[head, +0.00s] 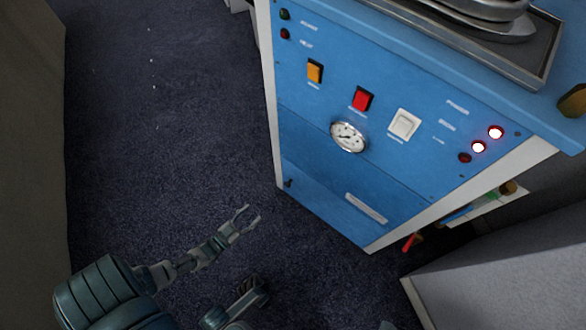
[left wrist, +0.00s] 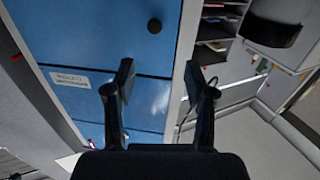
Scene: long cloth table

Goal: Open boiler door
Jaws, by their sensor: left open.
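The boiler is a blue cabinet (head: 325,160) with white side edges, right of centre in the head view. Its lower front panel (head: 325,204) carries a white label (head: 366,208) and looks flush with the front. A small dark knob (head: 289,183) sits near that panel's left edge. In the left wrist view a round black knob (left wrist: 154,25) stands on the blue front, beyond the fingertips. My left gripper (head: 251,213) is open and empty, left of and apart from the cabinet. Its two spread fingers (left wrist: 160,76) show in the wrist view.
A pressure gauge (head: 348,137), coloured switches and lit red lamps (head: 495,132) are on the upper front. A metal tray (head: 540,62) lies on top. A grey box (head: 510,275) stands at lower right. Dark carpet (head: 165,120) is clear to the left.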

